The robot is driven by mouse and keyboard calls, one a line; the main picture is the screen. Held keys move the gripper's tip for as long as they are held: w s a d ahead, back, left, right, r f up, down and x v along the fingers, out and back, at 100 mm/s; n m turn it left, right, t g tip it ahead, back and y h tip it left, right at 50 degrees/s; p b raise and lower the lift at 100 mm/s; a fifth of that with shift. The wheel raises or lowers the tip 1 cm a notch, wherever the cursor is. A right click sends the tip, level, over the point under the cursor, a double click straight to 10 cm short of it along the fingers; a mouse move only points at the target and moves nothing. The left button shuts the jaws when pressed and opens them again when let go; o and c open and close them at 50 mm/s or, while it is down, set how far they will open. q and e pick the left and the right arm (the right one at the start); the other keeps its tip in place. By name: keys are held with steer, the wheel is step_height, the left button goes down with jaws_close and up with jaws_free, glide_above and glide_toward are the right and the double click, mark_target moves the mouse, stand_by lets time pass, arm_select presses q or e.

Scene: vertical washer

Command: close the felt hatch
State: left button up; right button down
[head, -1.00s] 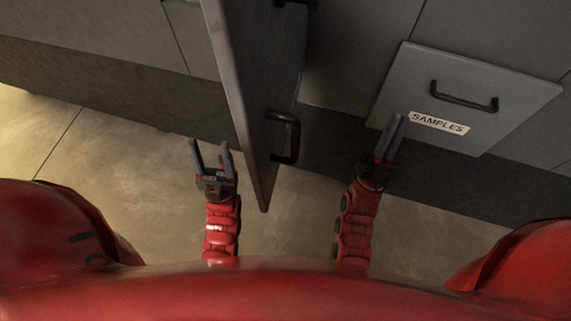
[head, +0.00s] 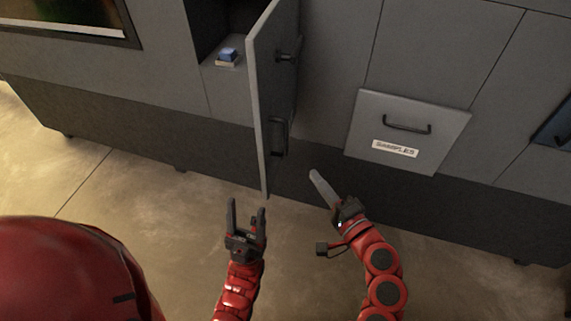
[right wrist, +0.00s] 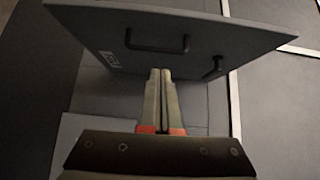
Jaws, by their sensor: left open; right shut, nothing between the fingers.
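The hatch is a grey door panel (head: 270,75) standing open, swung out from the machine front in the head view. It has two dark handles (head: 279,137) on its right face. It also fills the top of the right wrist view (right wrist: 180,30), where its label is too small to read. My left gripper (head: 247,202) is open and empty, in front of and below the door's lower edge. My right gripper (head: 314,176) is shut and empty, right of the door and apart from it in the head view. Its closed fingers (right wrist: 160,73) point toward the handled face.
A blue-topped item (head: 228,54) sits in the open compartment (head: 222,78) left of the door. A panel labelled SAMPLES (head: 410,115) with a dark handle is to the right. A dark window (head: 65,20) is at upper left. The floor (head: 150,195) in front is clear.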

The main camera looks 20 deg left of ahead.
steer(key=s, duration=0.1)
steer(key=p, duration=0.3)
glide_toward(267, 141)
steer(key=shift+g+y, duration=0.3)
steer(key=shift+g, duration=0.1)
steer(key=w+a, duration=0.2)
steer(key=w, duration=0.1)
steer(key=w+a, duration=0.1)
steer(key=shift+w+r, duration=0.25)
steer(key=shift+s+a, duration=0.15)
steer(key=shift+a, duration=0.3)
steer(key=shift+f, duration=0.1)
steer(key=shift+a, duration=0.15)
